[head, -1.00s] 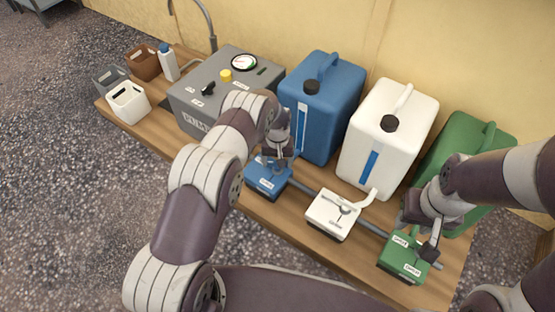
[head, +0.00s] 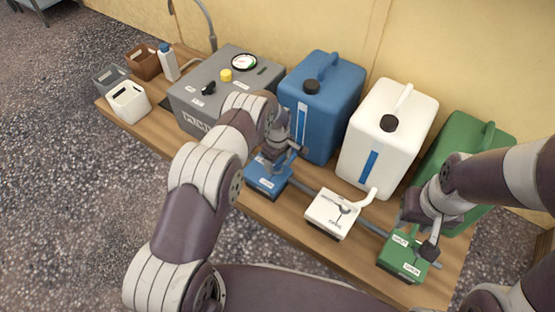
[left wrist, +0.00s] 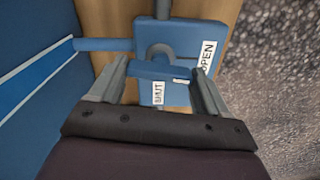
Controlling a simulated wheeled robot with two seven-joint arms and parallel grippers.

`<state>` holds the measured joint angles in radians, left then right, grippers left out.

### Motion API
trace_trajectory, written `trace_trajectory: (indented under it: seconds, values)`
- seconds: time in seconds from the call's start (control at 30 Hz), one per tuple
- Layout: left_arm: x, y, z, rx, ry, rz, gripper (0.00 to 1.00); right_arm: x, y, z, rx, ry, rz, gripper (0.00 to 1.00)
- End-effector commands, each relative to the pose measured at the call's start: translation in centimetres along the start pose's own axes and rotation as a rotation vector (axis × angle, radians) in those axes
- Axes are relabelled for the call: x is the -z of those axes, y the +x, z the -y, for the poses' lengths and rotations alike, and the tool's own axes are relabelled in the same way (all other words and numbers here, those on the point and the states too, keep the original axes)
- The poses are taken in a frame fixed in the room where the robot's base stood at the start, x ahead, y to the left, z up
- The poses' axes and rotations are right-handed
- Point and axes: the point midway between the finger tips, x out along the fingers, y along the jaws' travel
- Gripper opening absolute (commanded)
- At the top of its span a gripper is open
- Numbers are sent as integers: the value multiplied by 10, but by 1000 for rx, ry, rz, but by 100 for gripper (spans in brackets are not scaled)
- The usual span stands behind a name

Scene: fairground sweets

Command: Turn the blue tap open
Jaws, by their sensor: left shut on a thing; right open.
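The blue tap (head: 266,180) is a blue box on the pipe in front of the blue canister. In the left wrist view its blue handle (left wrist: 160,72) lies crosswise between my left fingers, with a SHUT label (left wrist: 158,93) and an OPEN label (left wrist: 207,57) on the box behind it. My left gripper (head: 284,160) is shut on the handle; it also shows in the left wrist view (left wrist: 160,82). In the head view the gripper hides much of the handle. My right gripper (head: 430,244) is open beside the green tap (head: 403,258).
The blue canister (head: 322,110), white canister (head: 385,140) and green canister (head: 460,150) stand behind the taps. A white tap (head: 332,214) sits between the blue and green ones. A grey pump box (head: 190,105) stands at the left on the wooden bench (head: 285,235).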

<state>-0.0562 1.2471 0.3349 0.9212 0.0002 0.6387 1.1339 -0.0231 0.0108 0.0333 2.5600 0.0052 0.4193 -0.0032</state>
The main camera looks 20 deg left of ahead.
Motion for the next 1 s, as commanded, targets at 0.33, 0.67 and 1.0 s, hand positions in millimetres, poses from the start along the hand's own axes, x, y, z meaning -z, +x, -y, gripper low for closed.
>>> trace_trajectory:
  seconds: [0.33,0.67,1.0]
  values:
    - [0,0,0,0,-135,-1,46,0,0,0,0,0,0,43]
    - [0,0,0,-1,-163,0,46,0,0,0,0,0,0,43]
    - [0,0,0,-1,-162,0,100,0,0,0,0,0,0,43]
